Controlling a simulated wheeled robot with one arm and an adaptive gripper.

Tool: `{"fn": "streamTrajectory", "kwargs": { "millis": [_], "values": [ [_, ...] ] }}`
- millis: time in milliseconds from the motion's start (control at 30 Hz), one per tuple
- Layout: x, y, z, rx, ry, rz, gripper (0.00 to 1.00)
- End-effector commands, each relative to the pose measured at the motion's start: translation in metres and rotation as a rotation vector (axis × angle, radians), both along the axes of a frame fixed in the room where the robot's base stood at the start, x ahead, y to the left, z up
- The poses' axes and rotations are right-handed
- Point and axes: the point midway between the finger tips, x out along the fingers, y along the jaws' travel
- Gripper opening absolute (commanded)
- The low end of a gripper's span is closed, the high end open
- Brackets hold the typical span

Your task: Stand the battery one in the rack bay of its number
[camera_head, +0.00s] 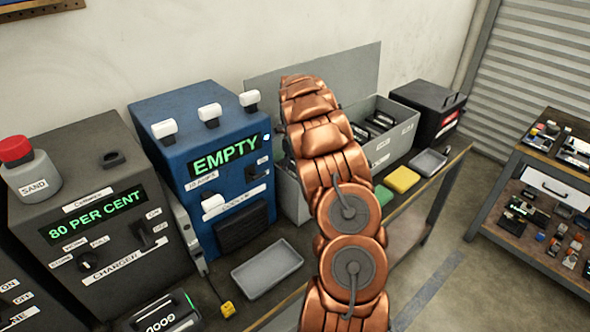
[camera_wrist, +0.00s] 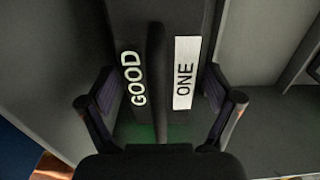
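Battery one (camera_wrist: 185,75) is dark, with white GOOD and ONE labels and a raised bar along its middle, and shows in the wrist view. My gripper (camera_wrist: 160,110) has its two fingers against the battery's opposite sides and appears shut on it. Grey walls stand on both sides of the battery. In the head view my copper arm hides the gripper and battery one. The grey rack (camera_head: 398,134) stands at the back of the bench, with several dark batteries showing in its right part. Its middle is hidden by my arm, and the bay numbers cannot be read.
Another battery (camera_head: 163,316) marked GOOD is at the front. A grey tray (camera_head: 267,268), a yellow pad (camera_head: 402,179) and a black box (camera_head: 428,103) are nearby.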

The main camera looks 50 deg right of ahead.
Motion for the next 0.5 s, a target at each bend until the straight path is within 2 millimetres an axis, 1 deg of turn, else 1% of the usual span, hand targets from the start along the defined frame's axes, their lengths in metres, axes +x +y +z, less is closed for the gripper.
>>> {"fn": "streamTrajectory", "kwargs": {
  "millis": [367,500],
  "values": [
    [-0.0005,0.0001,0.0000,0.001,0.001,0.000,0.98],
    [-0.0008,-0.0007,0.0047,0.001,0.001,-0.001,0.98]
  ]
}}
